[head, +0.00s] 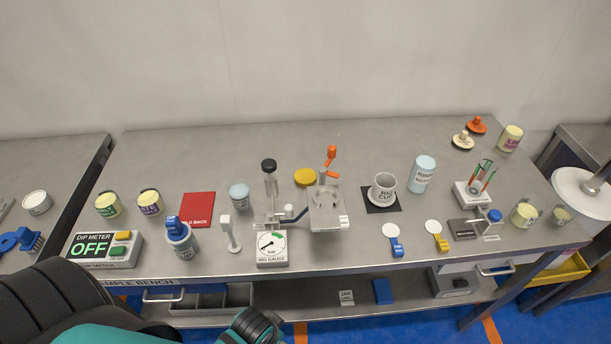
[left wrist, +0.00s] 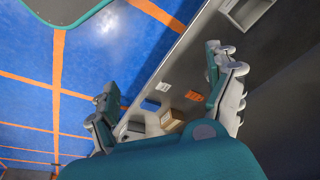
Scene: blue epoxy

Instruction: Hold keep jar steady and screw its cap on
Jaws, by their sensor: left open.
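Several small jars with pale yellow contents stand on the bench in the head view. Two are at the left, a green-labelled jar (head: 108,205) and a purple-labelled jar (head: 150,203). A pink-labelled jar (head: 510,138) is at the back right and another jar (head: 524,213) at the front right. Their labels are too small to tell which is the keep jar. A flat yellow disc (head: 305,177), possibly a cap, lies mid-bench. My left gripper (left wrist: 165,84) is open and empty, with the floor and bench's lower shelf beyond it. My right gripper is not in view.
An orange knobbed disc (head: 476,125) and a cream one (head: 463,141) lie at the back right. The bench's back left (head: 170,155) is clear.

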